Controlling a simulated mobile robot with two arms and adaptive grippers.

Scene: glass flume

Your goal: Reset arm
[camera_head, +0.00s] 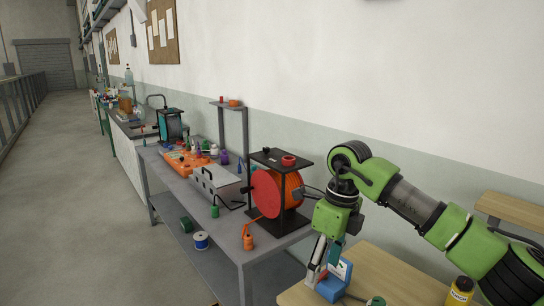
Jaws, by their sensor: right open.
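My right arm, green and grey, comes in from the right. Its right gripper (325,262) points down over the wooden table (390,280) at the front. The jaws are open, but the fingertips are small and partly merge with the things below. A blue object (331,289) and a white and blue box (342,269) lie just under and beside the gripper; I cannot tell whether they touch it. My left gripper is not in view.
A grey workbench (262,248) to the left holds a large red-orange spool (268,194) in a black frame, close to my wrist. A grey box (215,185) and orange tray (185,160) stand farther back. A yellow bottle (460,291) stands at the right. The left floor is clear.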

